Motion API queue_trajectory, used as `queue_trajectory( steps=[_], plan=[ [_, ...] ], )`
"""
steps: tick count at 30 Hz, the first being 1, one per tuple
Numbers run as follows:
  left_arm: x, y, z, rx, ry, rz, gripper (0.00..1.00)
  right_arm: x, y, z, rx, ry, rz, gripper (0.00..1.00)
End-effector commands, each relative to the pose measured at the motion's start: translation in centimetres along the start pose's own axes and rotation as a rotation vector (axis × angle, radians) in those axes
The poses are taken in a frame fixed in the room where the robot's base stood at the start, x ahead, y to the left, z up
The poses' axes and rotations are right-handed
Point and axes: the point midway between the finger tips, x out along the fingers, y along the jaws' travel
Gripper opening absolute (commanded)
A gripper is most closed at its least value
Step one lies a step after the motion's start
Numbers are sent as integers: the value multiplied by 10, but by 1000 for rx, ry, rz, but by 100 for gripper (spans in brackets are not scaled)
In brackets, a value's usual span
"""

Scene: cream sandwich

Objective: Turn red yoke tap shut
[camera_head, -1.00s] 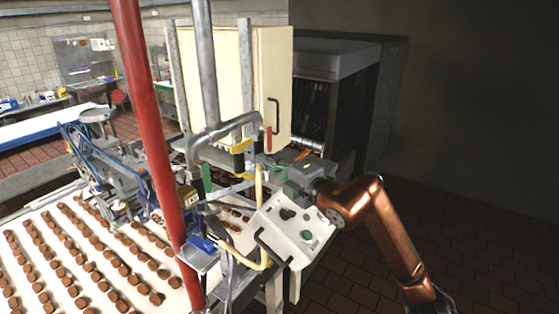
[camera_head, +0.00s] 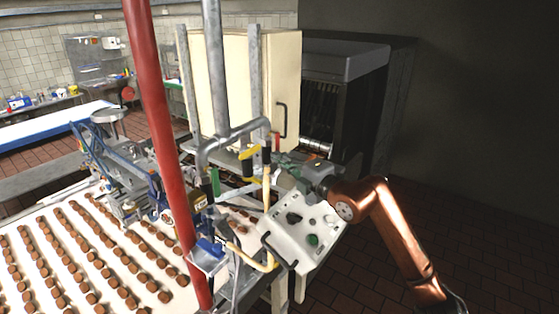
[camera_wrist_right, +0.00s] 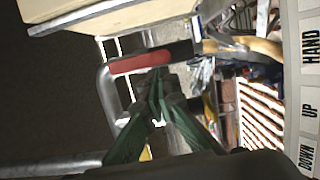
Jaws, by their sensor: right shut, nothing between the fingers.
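The red tap handle (camera_head: 276,141) hangs upright in the head view at the right end of the grey pipe, beside a yellow-handled tap. In the right wrist view the red handle (camera_wrist_right: 140,64) lies across the picture, just beyond the fingertips. My right gripper (camera_head: 268,161) is below the red handle in the head view, partly hidden among the pipes. In the wrist view its green fingers (camera_wrist_right: 157,85) meet at the tips, shut and empty, close to the handle's edge. I cannot tell whether they touch it. My left gripper is not in view.
The grey pipe (camera_head: 217,142) carries other taps, including a yellow one (camera_head: 249,153). A white control panel (camera_head: 300,228) stands below my right forearm. A red post (camera_head: 165,150) rises at left, before a conveyor of brown sandwiches. A cream cabinet (camera_head: 235,80) stands behind.

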Motion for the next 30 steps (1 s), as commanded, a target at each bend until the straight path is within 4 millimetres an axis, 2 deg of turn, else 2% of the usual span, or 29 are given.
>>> queue_trajectory(
  steps=[30],
  plan=[
    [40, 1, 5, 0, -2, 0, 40, -5, -8, 20, -200, -16, 48, 0]
  ],
)
